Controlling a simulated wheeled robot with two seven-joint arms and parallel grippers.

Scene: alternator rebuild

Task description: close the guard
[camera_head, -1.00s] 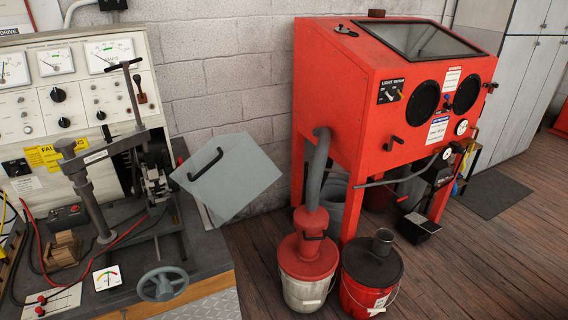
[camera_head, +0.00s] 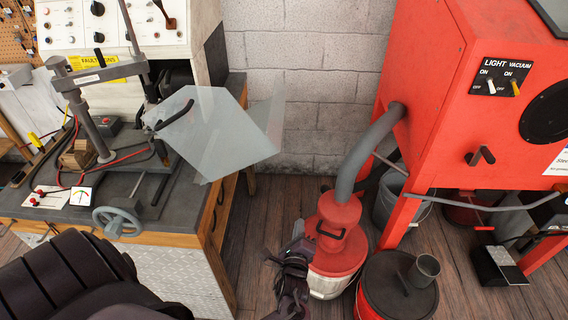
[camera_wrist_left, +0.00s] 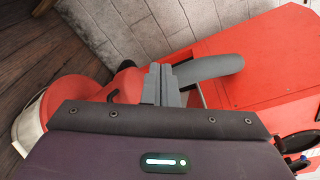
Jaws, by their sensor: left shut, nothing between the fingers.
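The guard is a clear, greyish panel (camera_head: 215,135) with a black bar handle (camera_head: 175,114). In the head view it stands swung out at a tilt past the right side of the bench machine, over the bench's right edge. My left gripper (camera_head: 298,230) is lower and to the right of the guard, in front of the red-lidded bucket, apart from the handle. In the left wrist view its grey fingers (camera_wrist_left: 160,82) are together and empty, with the guard out of that view. My right gripper is not in view.
The bench (camera_head: 235,120) with a handwheel (camera_head: 117,222) is at left. A red blast cabinet (camera_head: 430,80) stands at right, its grey hose (camera_head: 370,150) running down to a red-lidded bucket (camera_head: 340,235). Another bucket (camera_head: 398,290) stands beside it. Bare floor lies between bench and buckets.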

